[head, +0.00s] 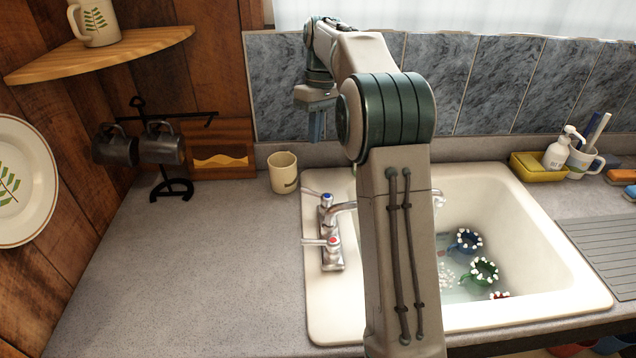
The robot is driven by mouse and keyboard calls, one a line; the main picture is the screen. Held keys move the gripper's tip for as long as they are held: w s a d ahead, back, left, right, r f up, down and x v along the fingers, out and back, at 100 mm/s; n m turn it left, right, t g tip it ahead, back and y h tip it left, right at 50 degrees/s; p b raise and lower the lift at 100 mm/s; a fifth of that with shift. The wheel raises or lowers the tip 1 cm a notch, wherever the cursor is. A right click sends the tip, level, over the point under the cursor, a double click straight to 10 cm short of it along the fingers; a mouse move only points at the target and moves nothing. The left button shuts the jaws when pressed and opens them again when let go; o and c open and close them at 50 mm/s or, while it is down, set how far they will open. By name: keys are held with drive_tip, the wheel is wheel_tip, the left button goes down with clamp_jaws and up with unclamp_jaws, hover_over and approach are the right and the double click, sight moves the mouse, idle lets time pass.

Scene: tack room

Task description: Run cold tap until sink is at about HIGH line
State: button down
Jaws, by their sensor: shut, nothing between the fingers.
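The white sink (559,263) is right of centre, with shallow clear water (455,290) over its bottom. I cannot make out a HIGH line; my arm covers part of the basin. The tap with the blue-marked handle (326,200) stands on the sink's left rim, and the red-marked handle (333,243) is nearer me. The spout (345,206) runs behind my arm, and its end (439,196) shows beyond it. I see no clear stream. My gripper (316,135) is shut and empty, pointing down above and behind the blue-marked handle, apart from it.
Blue (465,242) and green (484,272) foam-flecked mugs lie in the basin. A cream cup (283,172) stands behind the taps. A mug rack (170,190) is at left; a yellow caddy (535,168) and soap bottle are at back right. The left counter is clear.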

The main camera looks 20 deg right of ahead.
sight(316, 196)
drive_tip(key=f+m, duration=0.4)
drive_tip(key=w+f+m+b, duration=0.1)
drive_tip(key=f+m, duration=0.4)
drive_tip(key=f+m+b, duration=0.1)
drive_tip(key=f+m, duration=0.3)
drive_tip(key=shift+w+d+f+m, duration=0.3)
drive_tip(key=shift+d+m, duration=0.05)
drive_tip(key=shift+m, duration=0.05)
drive_tip(key=shift+s+a+r+p, duration=0.15)
drive_tip(key=shift+s+a+r, duration=0.15)
drive_tip(key=shift+s+a, duration=0.25)
drive_tip(key=shift+s+a+r+p, duration=0.15)
drive_tip(key=shift+s+a+r, duration=0.15)
drive_tip(key=shift+s, duration=0.35)
drive_tip(key=shift+s+a, duration=0.25)
drive_tip(key=shift+s, duration=0.05)
